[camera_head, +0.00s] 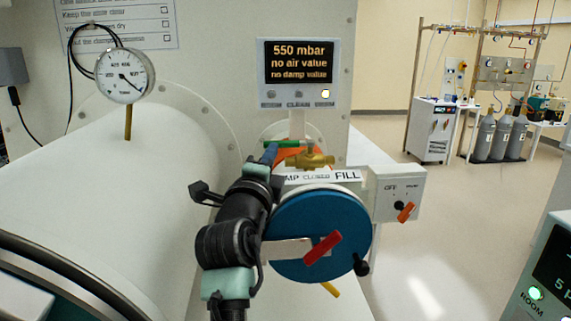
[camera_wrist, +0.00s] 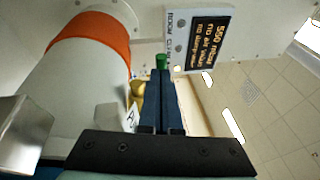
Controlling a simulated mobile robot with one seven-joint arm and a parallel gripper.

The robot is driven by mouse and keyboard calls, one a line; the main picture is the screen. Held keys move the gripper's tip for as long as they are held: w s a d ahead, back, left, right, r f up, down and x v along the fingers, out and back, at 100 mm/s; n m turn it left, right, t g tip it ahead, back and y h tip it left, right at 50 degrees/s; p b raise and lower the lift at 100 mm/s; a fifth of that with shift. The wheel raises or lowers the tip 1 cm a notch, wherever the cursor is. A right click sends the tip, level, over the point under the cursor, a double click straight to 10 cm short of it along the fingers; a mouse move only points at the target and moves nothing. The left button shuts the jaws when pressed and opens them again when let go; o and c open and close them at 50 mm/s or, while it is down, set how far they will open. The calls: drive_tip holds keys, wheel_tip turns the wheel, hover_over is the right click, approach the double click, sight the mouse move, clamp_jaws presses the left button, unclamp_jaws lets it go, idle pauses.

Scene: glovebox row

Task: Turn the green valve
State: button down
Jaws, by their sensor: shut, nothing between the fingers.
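The green valve has a green lever handle (camera_head: 292,143) on a brass body (camera_head: 312,161), in front of the display in the head view. My gripper (camera_head: 270,150) is at the left end of the green handle. In the wrist view my gripper (camera_wrist: 161,76) is shut, its dark blue fingers together with nothing between them. The green handle (camera_wrist: 161,61) shows just past the fingertips, with the brass body (camera_wrist: 138,90) to their left. I cannot tell whether the fingers touch the handle.
Below the valve are a label strip with FILL (camera_head: 347,175), a blue round cover (camera_head: 318,235) with a red handle (camera_head: 322,248), and a switch box (camera_head: 398,193) with an orange knob. The display (camera_head: 299,63) reads 550 mbar. A gauge (camera_head: 125,75) stands left.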

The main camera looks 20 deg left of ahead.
drive_tip(key=shift+s+a+r, duration=0.15)
drive_tip(key=s+d+f+b, duration=0.1)
drive_tip(key=s+f+b, duration=0.1)
drive_tip(key=s, duration=1)
drive_tip(key=shift+s+d+b, duration=0.2)
drive_tip(key=shift+d+b, duration=0.15)
drive_tip(key=shift+b, duration=0.25)
drive_tip(key=s+d+r+n+t+p, duration=0.2)
drive_tip(key=s+d+r+n, duration=0.2)
drive_tip(key=d+r+n, duration=0.2)
drive_tip(key=s+d+r+n+t+h+p, duration=0.1)
drive_tip(key=s+d+r+n+t, duration=0.2)
drive_tip(key=r, duration=0.8)
drive_tip(key=s+d+r+n+t+h+p, duration=0.1)
drive_tip(key=s+d+r+n+t+p, duration=0.1)
drive_tip(key=s+d+r+n, duration=0.5)
drive_tip(key=shift+s+d+r+n+t+p, duration=0.3)
drive_tip(key=shift+d+r+n+t, duration=0.2)
drive_tip(key=shift+d+r+n, duration=0.55)
drive_tip(key=shift+w+a+f, duration=0.1)
drive_tip(key=shift+a+f, duration=0.1)
drive_tip(key=shift+f, duration=0.05)
